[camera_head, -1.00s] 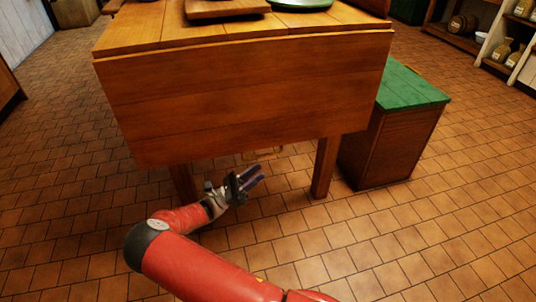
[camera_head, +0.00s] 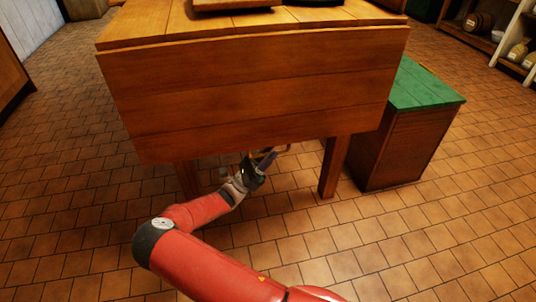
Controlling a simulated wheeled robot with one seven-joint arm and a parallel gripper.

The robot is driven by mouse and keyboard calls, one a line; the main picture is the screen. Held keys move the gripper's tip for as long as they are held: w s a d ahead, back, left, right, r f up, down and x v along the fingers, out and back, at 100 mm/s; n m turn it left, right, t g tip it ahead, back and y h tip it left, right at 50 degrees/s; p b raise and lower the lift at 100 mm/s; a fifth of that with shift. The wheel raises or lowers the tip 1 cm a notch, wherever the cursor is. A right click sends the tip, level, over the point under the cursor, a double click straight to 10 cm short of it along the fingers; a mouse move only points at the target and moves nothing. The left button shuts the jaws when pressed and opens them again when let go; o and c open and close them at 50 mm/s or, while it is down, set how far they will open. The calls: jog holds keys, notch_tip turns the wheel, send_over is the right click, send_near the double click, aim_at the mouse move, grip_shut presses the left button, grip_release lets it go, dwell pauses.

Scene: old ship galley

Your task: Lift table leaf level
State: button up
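The wooden table leaf (camera_head: 250,95) hangs down from the near edge of the wooden table (camera_head: 180,25), its planks facing me. My gripper (camera_head: 267,161) is just below the leaf's lower edge, near its middle. A small part of a wooden piece shows beside the fingers under the edge. I cannot tell whether the gripper touches the leaf. The fingers are small and partly hidden, so their opening is unclear.
Two table legs show under the leaf, the right one (camera_head: 333,168) clear of my arm. A cabinet with a green top (camera_head: 424,86) stands close at the right. A dark board (camera_head: 236,4) lies on the table. The tiled floor (camera_head: 440,240) is open in front.

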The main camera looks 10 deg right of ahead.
grip_shut()
dwell(0.3)
